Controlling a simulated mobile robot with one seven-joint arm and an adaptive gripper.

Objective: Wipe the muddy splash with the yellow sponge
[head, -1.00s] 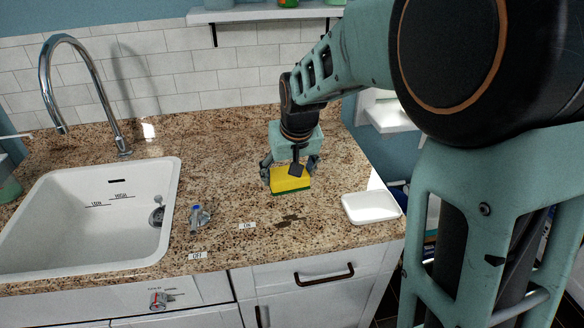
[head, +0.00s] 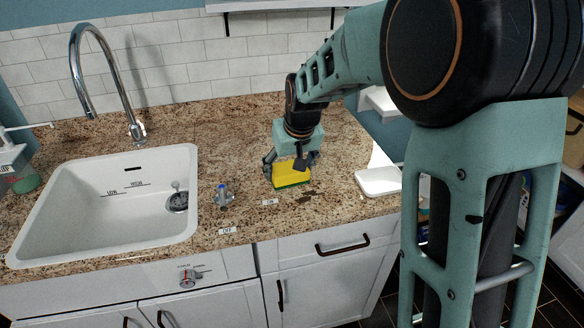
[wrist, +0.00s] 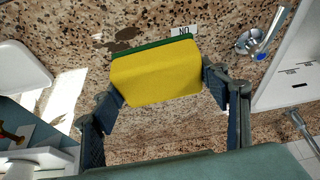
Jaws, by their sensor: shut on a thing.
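The yellow sponge (head: 286,174) has a green layer along its lower side. It is between the fingers of my gripper (head: 291,170), which is shut on it, above or at the granite counter; I cannot tell whether it touches. In the wrist view the sponge (wrist: 157,76) sits between both fingers (wrist: 160,90). The muddy splash (head: 307,197) is a dark brown patch on the counter, just in front and to the right of the sponge. In the wrist view the splash (wrist: 121,41) lies just beyond the sponge's green edge, partly uncovered.
A white tray (head: 378,182) lies to the right of the splash. The counter behind the valve is clear.

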